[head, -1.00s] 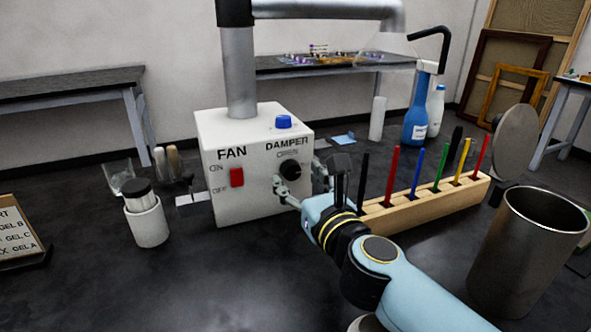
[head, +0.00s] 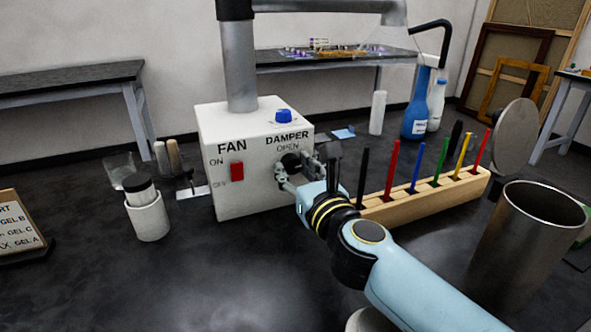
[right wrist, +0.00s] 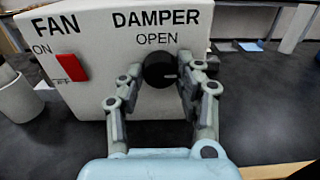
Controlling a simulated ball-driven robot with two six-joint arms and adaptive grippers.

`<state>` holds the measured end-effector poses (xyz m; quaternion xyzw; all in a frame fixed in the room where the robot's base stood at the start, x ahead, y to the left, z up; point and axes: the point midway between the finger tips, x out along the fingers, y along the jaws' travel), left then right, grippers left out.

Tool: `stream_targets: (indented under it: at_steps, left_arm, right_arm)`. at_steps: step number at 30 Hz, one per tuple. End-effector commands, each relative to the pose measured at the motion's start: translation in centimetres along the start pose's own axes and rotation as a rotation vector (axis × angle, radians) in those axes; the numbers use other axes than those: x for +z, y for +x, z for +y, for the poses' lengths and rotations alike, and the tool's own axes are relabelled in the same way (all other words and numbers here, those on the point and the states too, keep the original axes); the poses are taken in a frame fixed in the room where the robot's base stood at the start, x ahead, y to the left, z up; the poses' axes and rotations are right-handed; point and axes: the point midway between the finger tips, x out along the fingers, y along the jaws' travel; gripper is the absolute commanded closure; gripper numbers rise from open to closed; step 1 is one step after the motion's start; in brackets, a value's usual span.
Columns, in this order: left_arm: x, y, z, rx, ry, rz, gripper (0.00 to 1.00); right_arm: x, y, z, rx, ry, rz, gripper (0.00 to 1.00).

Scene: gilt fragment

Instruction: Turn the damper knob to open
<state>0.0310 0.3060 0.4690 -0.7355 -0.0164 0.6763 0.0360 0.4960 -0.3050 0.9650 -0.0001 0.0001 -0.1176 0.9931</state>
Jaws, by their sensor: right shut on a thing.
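The white control box (head: 255,190) carries a black round damper knob (right wrist: 159,71) under the printed word OPEN. A small pale mark on the knob points to the right in the right wrist view, not up at the word. My right gripper (head: 298,168) is at the box front, with its fingers (right wrist: 163,75) on the left and right sides of the knob, shut on it. In the head view the fingers partly cover the knob (head: 290,161). My left gripper is in neither view.
A red fan switch (head: 237,171) is left of the knob, and a blue knob (head: 283,116) tops the box. A wooden rack of coloured sticks (head: 420,200) stands right, near my arm. A metal bin (head: 515,250) is at right; a white cup (head: 148,216) is left.

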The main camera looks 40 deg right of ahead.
Motion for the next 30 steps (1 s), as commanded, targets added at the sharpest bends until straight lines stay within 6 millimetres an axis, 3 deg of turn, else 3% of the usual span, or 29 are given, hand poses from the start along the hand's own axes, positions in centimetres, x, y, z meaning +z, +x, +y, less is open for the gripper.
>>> stream_targets:
  at_steps: [11, 30]
  left_arm:
    - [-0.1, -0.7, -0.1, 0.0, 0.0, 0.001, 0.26]
    - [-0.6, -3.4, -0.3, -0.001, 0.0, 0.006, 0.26]
  right_arm:
    - [0.1, 0.0, 0.0, 0.0, -0.112, 0.001, 0.98]
    - [0.2, 0.0, 0.0, 0.0, -0.689, 0.001, 0.98]
